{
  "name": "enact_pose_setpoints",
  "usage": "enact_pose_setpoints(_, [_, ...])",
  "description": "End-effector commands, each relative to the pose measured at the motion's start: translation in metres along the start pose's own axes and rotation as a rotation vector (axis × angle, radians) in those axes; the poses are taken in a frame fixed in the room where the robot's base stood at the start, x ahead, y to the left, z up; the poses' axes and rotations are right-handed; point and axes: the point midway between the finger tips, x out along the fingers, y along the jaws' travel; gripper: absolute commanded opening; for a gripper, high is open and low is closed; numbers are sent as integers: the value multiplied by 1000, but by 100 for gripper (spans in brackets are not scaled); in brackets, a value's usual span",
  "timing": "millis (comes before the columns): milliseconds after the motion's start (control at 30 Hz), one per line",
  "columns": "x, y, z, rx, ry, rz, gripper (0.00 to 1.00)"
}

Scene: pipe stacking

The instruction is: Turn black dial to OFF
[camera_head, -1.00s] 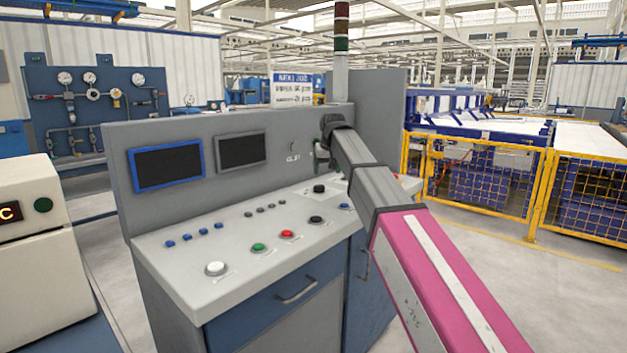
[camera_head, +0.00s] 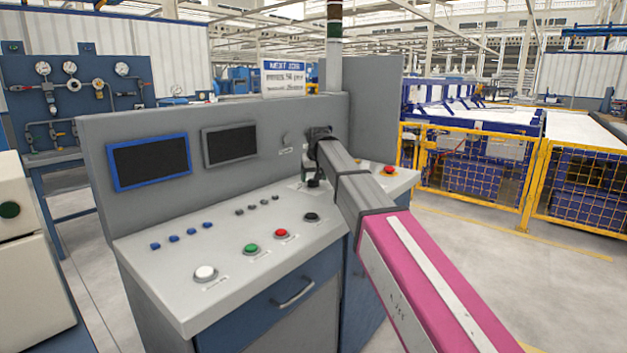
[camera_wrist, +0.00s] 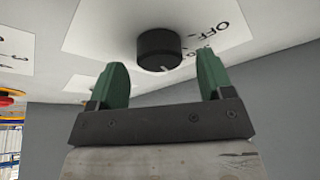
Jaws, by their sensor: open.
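The black dial (camera_wrist: 160,47) sits on a white label on the console's sloping top, with the letters OFF printed to its right in the wrist view. A pale mark shows at the dial's lower edge; I cannot tell exactly which setting it points to. The dial also shows in the head view (camera_head: 313,184), near the foot of the upright panel. My gripper (camera_wrist: 163,76) is open, its two green fingers apart and empty. The dial appears beyond the fingertips and between them, and looks clear of both. In the head view my gripper (camera_head: 309,168) is just above the dial, partly hidden by my arm.
The upright panel (camera_head: 95,160) rises close behind the dial. Other controls include a black button (camera_head: 311,217), a red button (camera_head: 281,233), a green button (camera_head: 251,248), a white button (camera_head: 205,273) and a red emergency button (camera_head: 388,170). A yellow fence (camera_head: 470,172) stands at right.

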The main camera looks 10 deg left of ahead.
Motion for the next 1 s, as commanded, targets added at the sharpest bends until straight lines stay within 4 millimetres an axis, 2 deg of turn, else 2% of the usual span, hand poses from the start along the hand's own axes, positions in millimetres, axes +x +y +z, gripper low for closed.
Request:
enact_pose_setpoints(133, [12,0,0,0,-1,0,74])
enact_pose_setpoints(467, [14,0,0,0,0,0,74])
enact_pose_setpoints(567, [14,0,0,0,0,0,45])
enact_pose_setpoints(600, [14,0,0,0,0,0,32])
enact_pose_setpoints(633, [14,0,0,0,0,0,24])
enact_pose_setpoints(1000, [14,0,0,-35,0,-16,25])
